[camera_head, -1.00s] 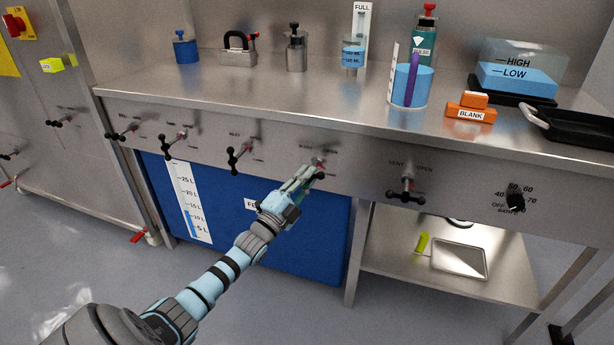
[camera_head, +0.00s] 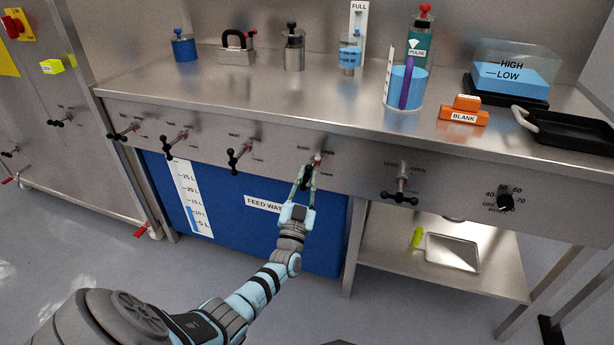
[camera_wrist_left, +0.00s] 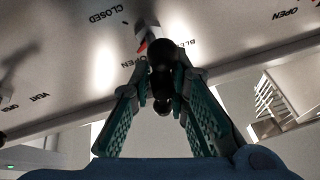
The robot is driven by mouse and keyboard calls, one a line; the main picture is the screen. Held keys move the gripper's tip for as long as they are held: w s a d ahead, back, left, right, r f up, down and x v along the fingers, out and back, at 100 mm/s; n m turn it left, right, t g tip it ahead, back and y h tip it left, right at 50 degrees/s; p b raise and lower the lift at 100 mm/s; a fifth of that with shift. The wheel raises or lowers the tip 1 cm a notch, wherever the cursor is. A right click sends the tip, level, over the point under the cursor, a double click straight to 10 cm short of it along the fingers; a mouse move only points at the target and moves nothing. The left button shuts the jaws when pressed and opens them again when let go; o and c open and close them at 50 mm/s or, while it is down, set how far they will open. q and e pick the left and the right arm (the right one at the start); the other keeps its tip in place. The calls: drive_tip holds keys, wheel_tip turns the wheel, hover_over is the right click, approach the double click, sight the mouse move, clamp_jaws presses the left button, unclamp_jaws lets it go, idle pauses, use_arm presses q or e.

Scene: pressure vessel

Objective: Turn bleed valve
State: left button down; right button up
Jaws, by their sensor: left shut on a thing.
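The bleed valve (camera_head: 317,161) is on the front panel of the steel bench, left of the vent valve. Its black handle (camera_wrist_left: 161,75) shows in the left wrist view between the green finger pads, with a bit of red behind it. The panel near it carries "BLEED", "OPEN" and "CLOSED" lettering. My left gripper (camera_head: 306,183) is at the valve from below and is shut on the handle; it also shows in the left wrist view (camera_wrist_left: 163,100). The fingers partly hide the handle in the head view. My right gripper is not in view.
The vent valve (camera_head: 402,186) sticks out to the right, and another black-handled valve (camera_head: 238,157) to the left. A blue feed water tank (camera_head: 270,235) stands under the bench. A lower shelf (camera_head: 400,270) with a tray (camera_head: 453,251) is at the right.

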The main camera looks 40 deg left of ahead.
use_arm(q)
drive_tip(key=shift+a+r+n+g+y+p, duration=0.15)
drive_tip(key=shift+n+g+y+p, duration=0.25)
drive_tip(key=shift+n, duration=0.6)
drive_tip(key=shift+d+r+n+g+y+p, duration=0.1)
drive_tip(key=shift+r+n+g+y+p, duration=0.1)
drive_tip(key=shift+n+y, duration=0.6)
drive_tip(key=shift+f+n, duration=0.1)
drive_tip(key=shift+n, duration=0.4)
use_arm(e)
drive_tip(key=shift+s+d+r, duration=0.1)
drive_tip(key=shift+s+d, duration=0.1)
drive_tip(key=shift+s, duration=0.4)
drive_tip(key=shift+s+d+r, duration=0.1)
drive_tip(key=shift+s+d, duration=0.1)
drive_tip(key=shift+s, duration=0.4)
use_arm(q)
drive_tip(key=c, duration=1.7)
unclamp_jaws()
drive_tip(key=shift+a, duration=0.1)
drive_tip(key=shift+o, duration=0.2)
drive_tip(key=shift+s+a+f, duration=0.1)
drive_tip(key=shift+s, duration=0.05)
drive_tip(key=shift+d+f, duration=0.1)
drive_tip(key=shift+d, duration=0.15)
drive_tip(key=v, duration=1.1)
drive_tip(key=shift+s, duration=0.35)
